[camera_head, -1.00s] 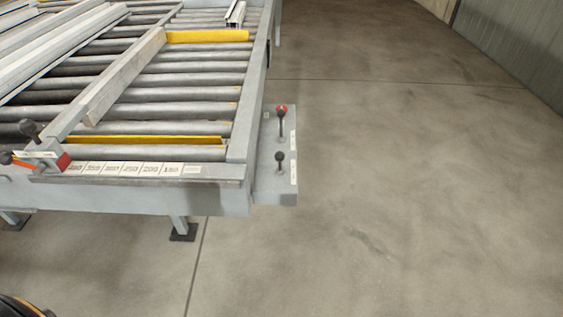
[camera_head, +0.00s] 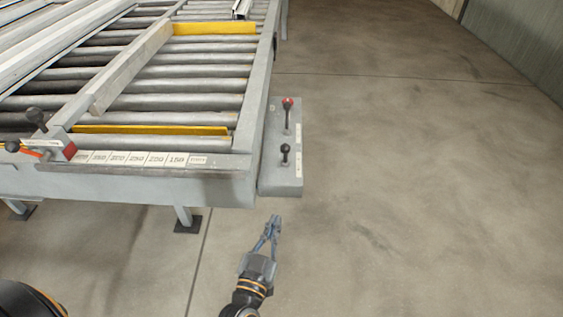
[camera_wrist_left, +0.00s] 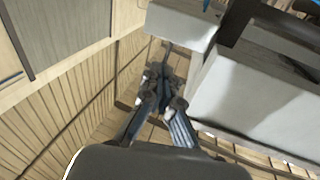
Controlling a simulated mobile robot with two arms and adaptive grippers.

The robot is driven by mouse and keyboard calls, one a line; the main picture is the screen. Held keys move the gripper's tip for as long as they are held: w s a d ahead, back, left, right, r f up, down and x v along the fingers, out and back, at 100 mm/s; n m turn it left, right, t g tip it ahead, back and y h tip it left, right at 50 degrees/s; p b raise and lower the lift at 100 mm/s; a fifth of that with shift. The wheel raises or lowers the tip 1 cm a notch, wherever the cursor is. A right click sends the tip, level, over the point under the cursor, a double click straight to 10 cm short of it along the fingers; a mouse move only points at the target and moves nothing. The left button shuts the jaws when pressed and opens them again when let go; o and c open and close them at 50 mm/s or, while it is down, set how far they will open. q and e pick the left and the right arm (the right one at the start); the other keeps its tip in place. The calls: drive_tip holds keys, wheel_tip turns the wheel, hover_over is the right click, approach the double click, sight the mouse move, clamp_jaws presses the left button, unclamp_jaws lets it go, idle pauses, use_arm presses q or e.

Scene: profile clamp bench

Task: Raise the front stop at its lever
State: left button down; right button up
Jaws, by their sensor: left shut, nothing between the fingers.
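The front stop is a long yellow bar (camera_head: 150,130) lying across the rollers near the bench's front edge. A grey lever box (camera_head: 280,180) juts from the bench's right side. It carries a nearer lever with a black knob (camera_head: 285,149) and a farther lever with a red-marked top (camera_head: 288,103). Labels beside them are too small to read. My left gripper (camera_head: 273,220) is shut and empty, in front of and below the box, apart from both levers. Its shut fingers (camera_wrist_left: 166,60) also show in the left wrist view. My right gripper is not in view.
The roller bench's front rail (camera_head: 110,185) carries a scale and a clamp (camera_head: 50,148) with a red block. A second yellow bar (camera_head: 215,28) lies farther back. Long profiles lie at the left. The floor (camera_head: 400,200) right of the bench is clear.

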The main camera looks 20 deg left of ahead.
sight(284, 153)
use_arm(q)
drive_tip(key=shift+n+t+y, duration=0.5)
drive_tip(key=shift+t+y, duration=0.1)
drive_tip(key=shift+y, duration=0.1)
drive_tip(key=r, duration=0.2)
drive_tip(key=a+r, duration=0.1)
drive_tip(key=r, duration=0.2)
drive_tip(key=shift+a+r, duration=0.15)
drive_tip(key=shift+a, duration=0.05)
drive_tip(key=p+x, duration=0.3)
drive_tip(key=x, duration=1)
drive_tip(key=shift+w, duration=0.45)
